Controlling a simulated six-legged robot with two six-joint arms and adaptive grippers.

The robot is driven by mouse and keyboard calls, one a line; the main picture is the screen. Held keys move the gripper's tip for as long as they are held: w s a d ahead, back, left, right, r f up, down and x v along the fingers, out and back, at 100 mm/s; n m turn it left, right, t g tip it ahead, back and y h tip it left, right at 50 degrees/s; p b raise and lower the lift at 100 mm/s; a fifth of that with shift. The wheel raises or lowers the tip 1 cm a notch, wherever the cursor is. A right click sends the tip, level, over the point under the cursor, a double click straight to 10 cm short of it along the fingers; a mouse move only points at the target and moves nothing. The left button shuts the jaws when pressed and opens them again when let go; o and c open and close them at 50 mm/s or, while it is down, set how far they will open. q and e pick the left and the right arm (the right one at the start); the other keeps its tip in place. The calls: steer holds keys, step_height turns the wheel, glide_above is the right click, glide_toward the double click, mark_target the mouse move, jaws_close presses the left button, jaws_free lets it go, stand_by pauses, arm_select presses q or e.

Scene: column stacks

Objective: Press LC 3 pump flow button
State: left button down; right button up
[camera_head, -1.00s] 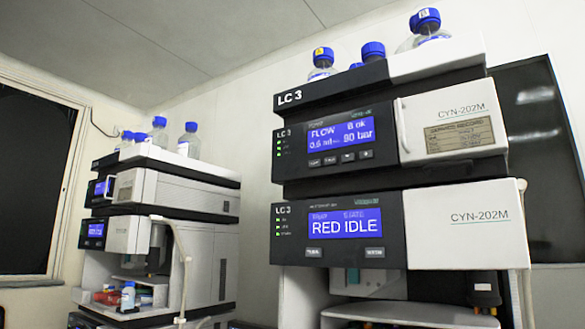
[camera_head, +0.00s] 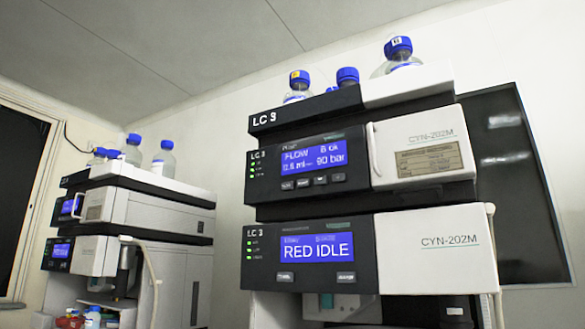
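The LC 3 stack (camera_head: 355,205) stands right of centre, with "LC 3" on its black top edge. Its upper module, the pump (camera_head: 312,166), has a blue screen (camera_head: 313,157) reading FLOW and 90 bar. A row of small dark buttons (camera_head: 312,181) lies under that screen; their labels are too small to read surely. Neither of my grippers shows in the head view.
A second, similar stack (camera_head: 150,212) stands at the left, with blue-capped bottles (camera_head: 164,158) on top. Blue-capped bottles (camera_head: 397,57) also stand on the LC 3 stack. A dark panel (camera_head: 515,185) is on the wall at right. A gap separates the stacks.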

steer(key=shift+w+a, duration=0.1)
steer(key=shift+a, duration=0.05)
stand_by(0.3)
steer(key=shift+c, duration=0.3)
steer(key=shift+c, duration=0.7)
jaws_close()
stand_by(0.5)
